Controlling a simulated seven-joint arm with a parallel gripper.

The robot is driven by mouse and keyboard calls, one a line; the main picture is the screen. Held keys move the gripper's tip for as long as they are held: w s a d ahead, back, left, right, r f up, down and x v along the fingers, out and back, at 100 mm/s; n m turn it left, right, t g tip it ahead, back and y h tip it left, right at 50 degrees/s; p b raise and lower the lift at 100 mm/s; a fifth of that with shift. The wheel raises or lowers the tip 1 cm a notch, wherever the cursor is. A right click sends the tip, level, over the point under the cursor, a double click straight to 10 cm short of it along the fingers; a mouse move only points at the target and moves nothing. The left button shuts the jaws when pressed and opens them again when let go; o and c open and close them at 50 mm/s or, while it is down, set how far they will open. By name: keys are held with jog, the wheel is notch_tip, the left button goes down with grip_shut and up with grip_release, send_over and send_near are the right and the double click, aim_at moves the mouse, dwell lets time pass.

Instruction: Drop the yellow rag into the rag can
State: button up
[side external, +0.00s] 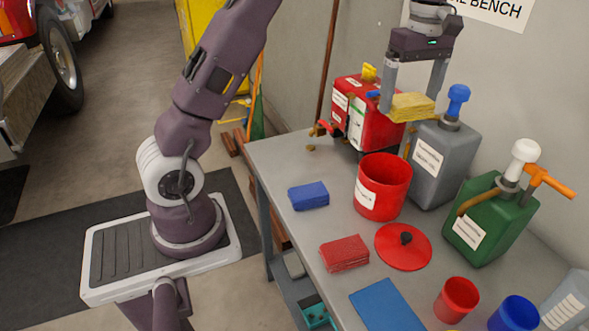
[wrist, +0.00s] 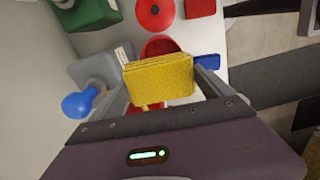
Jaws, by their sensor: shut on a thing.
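My gripper (side external: 410,95) is shut on the yellow rag (side external: 411,107), a folded rectangular pad held in the air above the back of the bench. In the wrist view the yellow rag (wrist: 159,80) sits between the two fingers. The rag can (side external: 383,188) is an open red can with a white label, standing on the bench below and a little left of the rag in the side view. In the wrist view the can (wrist: 158,46) is partly hidden behind the rag. Its red lid (side external: 403,247) with a black knob lies on the bench in front of it.
A blue rag (side external: 309,196) and a red rag (side external: 345,253) lie on the bench. A grey jug with a blue pump (side external: 440,155) and a green jug (side external: 490,222) stand right of the can. A red box-shaped container (side external: 368,113) stands behind it. Small red (side external: 456,300) and blue cups stand in front.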

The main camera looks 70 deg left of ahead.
notch_tip(320, 180, down, 11)
jog(key=shift+f, duration=0.15)
dwell(0.4)
jog(key=o, duration=1.1)
jog(key=shift+c, duration=0.2)
notch_tip(320, 180, up, 7)
jog(key=shift+r, duration=0.1)
